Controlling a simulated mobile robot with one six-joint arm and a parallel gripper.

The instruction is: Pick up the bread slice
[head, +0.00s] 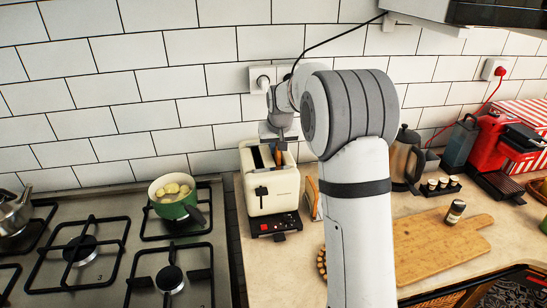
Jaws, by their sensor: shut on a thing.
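The cream toaster (272,203) stands on the counter to the right of the stove. The bread slice (278,157) shows as a narrow brown edge at the toaster's right-hand slot. My gripper (277,142) is directly above the toaster, pointing down, and is shut on the top of the bread slice. The slice is upright; its lower part is hidden in or behind the toaster's top. The finger detail is small and partly hidden.
A green pot (176,205) sits on the stove (100,268) at left. A wooden board (430,256) with a small jar (455,211) lies at right. A kettle (405,158) and red coffee machine (492,150) stand behind it. The tiled wall is close behind the toaster.

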